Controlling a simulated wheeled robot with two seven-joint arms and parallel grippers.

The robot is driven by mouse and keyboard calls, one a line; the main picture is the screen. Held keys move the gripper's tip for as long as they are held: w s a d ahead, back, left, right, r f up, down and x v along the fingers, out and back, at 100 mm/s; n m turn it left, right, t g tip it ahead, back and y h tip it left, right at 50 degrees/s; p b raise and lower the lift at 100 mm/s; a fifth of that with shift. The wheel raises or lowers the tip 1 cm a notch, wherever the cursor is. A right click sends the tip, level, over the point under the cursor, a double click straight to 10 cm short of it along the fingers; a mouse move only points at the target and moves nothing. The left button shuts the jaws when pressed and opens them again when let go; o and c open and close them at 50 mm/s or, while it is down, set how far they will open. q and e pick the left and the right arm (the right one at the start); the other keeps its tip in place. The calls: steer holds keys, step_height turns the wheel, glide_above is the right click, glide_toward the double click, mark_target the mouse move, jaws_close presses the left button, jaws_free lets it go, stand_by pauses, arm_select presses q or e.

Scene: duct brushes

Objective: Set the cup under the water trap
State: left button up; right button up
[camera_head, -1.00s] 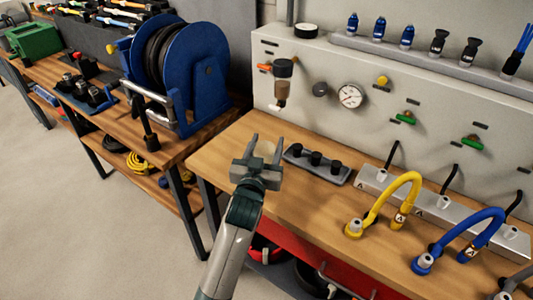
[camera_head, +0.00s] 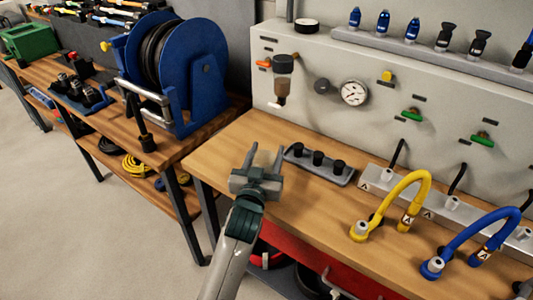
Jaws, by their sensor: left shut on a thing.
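The water trap (camera_head: 282,80), a dark-topped bowl with a brownish lower part and a pale tip, hangs on the grey panel at the bench's back left. My left gripper (camera_head: 265,155) is over the left front of the wooden bench, in front of and below the trap. Its fingers point toward the panel and are shut on a pale cup (camera_head: 265,160). The cup is small here, mostly hidden by the gripper and hard to tell from the wood. My right gripper is not in view.
A grey block with black knobs (camera_head: 318,163) lies just right of the gripper. A pressure gauge (camera_head: 354,93) is on the panel. Yellow (camera_head: 405,205) and blue (camera_head: 478,235) hoses stand at the right. Bare bench top (camera_head: 240,140) lies below the trap.

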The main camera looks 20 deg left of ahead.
arm_select(q)
steer(key=shift+f, duration=0.2)
steer(key=o, duration=1.1)
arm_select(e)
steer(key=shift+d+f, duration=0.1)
arm_select(q)
steer(key=shift+r, duration=0.1)
steer(key=shift+r, duration=0.1)
steer(key=shift+s, duration=0.6)
steer(key=s, duration=0.3)
steer(key=s+b, duration=0.1)
steer(key=s, duration=0.5)
steer(key=shift+s+d, duration=0.15)
steer(key=shift+d, duration=0.1)
steer(key=shift+s, duration=0.75)
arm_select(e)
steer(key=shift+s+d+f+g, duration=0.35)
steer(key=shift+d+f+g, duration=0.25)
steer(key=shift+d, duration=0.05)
